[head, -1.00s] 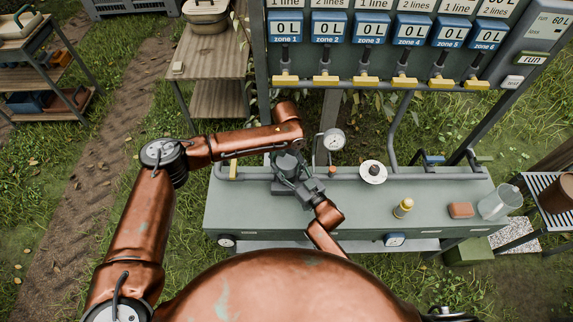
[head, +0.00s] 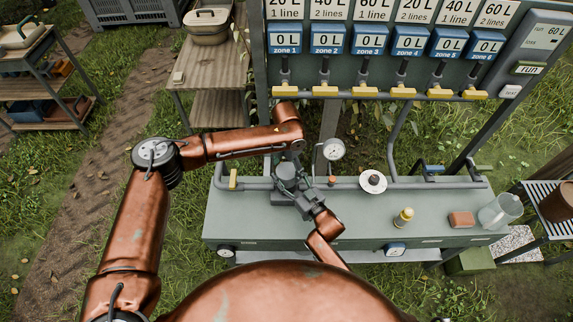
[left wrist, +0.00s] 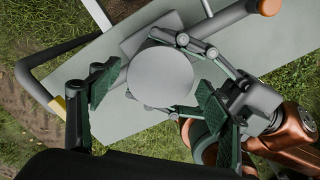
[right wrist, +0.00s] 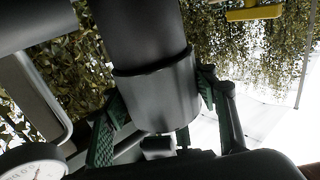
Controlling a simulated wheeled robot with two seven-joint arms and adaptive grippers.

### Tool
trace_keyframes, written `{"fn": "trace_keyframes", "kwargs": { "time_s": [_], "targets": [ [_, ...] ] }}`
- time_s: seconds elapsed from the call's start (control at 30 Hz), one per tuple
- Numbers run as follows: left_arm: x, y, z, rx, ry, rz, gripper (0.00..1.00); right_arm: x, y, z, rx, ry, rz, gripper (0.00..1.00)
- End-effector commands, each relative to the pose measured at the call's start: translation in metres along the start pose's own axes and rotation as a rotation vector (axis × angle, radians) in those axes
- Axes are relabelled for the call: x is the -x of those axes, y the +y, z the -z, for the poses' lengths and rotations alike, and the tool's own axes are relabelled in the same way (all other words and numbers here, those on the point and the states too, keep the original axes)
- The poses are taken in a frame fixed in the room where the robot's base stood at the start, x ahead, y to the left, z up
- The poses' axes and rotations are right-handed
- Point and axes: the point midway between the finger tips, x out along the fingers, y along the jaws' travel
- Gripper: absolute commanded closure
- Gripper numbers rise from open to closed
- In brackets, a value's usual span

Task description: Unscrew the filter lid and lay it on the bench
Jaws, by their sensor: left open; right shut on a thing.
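The filter is a grey cylinder on a pipe at the back left of the bench (head: 350,215). Its round, plain grey lid (left wrist: 168,70) faces my left wrist camera, on top of the housing. My left gripper (left wrist: 152,98) is open above it, with one green-padded finger on each side of the lid and visible gaps. In the head view, my left arm and gripper hide most of the filter.
A pressure gauge (head: 333,149) stands just right of the filter. The bench's front left is bare.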

Motion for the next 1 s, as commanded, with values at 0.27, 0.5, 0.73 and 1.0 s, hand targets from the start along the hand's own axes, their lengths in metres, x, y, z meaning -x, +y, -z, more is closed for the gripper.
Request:
{"fn": "trace_keyframes", "kwargs": {
  "time_s": [0.27,0.5,0.73,1.0],
  "targets": [
    [-0.037,-0.001,0.0,0.0,0.0,0.0,0.29,0.0,0.0,0.0,0.0,0.0,-0.001,1.0],
    [-0.045,0.0,0.0,0.001,0.0,-0.001,0.29,0.0,0.0,0.0,0.0,0.0,-0.001,1.0],
    [-0.045,0.0,0.0,0.001,0.0,-0.001,0.32,0.0,0.0,0.0,0.0,0.0,-0.001,1.0],
    [-0.045,0.0,0.0,0.001,0.0,-0.001,0.51,0.0,0.0,0.0,0.0,0.0,-0.001,1.0]
  ]
}}
